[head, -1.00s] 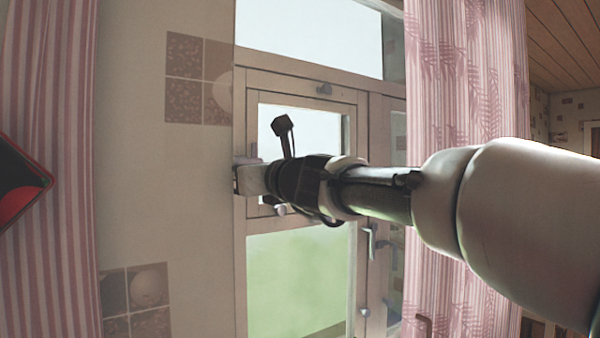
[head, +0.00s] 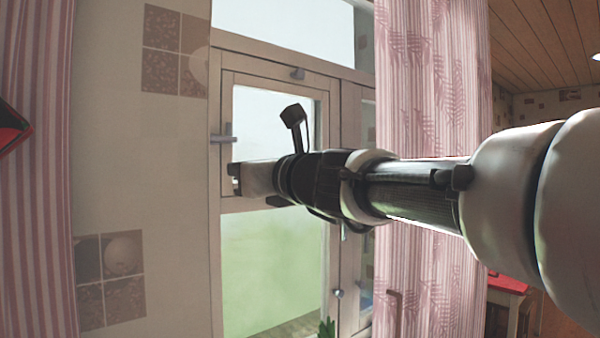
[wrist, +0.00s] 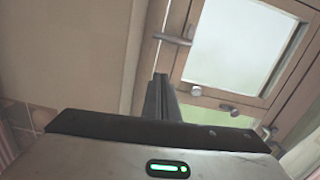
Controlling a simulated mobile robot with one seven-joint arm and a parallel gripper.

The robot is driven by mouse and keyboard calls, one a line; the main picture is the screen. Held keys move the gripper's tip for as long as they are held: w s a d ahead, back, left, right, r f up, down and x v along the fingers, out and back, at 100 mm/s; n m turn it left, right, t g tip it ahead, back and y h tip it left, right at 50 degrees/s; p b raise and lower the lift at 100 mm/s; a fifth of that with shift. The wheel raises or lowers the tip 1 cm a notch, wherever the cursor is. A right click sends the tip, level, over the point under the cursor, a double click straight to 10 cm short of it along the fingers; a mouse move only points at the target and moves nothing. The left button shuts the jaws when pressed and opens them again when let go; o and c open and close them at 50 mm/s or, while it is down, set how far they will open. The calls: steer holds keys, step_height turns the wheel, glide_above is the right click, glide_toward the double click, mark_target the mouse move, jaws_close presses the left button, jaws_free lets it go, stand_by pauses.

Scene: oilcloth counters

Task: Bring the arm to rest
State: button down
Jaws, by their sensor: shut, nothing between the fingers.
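My gripper (head: 234,180) is at the end of my arm, which reaches in from the right of the head view. It appears in front of the wooden window frame, and I cannot tell how far it is from it. In the wrist view its fingers (wrist: 161,92) are together with nothing between them. My arm hides part of the window and the pink curtain behind it.
A window (head: 270,262) with pale wooden frames and metal handles (head: 222,139) fills the middle. Pink curtains (head: 425,90) hang right and left. A tiled wall (head: 140,170) lies left of the window. A red-topped table (head: 507,284) shows at lower right.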

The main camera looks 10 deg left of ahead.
steer(key=shift+v, duration=0.8)
steer(key=s+d+f+n+g+h+p, duration=0.2)
steer(key=s+d+f+n, duration=0.5)
steer(key=d, duration=0.4)
steer(key=s+d+f+n+g+h+p, duration=0.2)
steer(key=s+d+f+n+h+p, duration=0.2)
steer(key=s+d+f+n+h, duration=0.3)
steer(key=s+d+f+n+g+h+p, duration=0.2)
steer(key=s+d+f+n, duration=0.6)
steer(key=d, duration=0.8)
step_height(320, 180, down, 4)
steer(key=n+h+p, duration=0.2)
steer(key=n+h, duration=0.1)
steer(key=shift+f, duration=0.2)
steer(key=shift+a, duration=0.1)
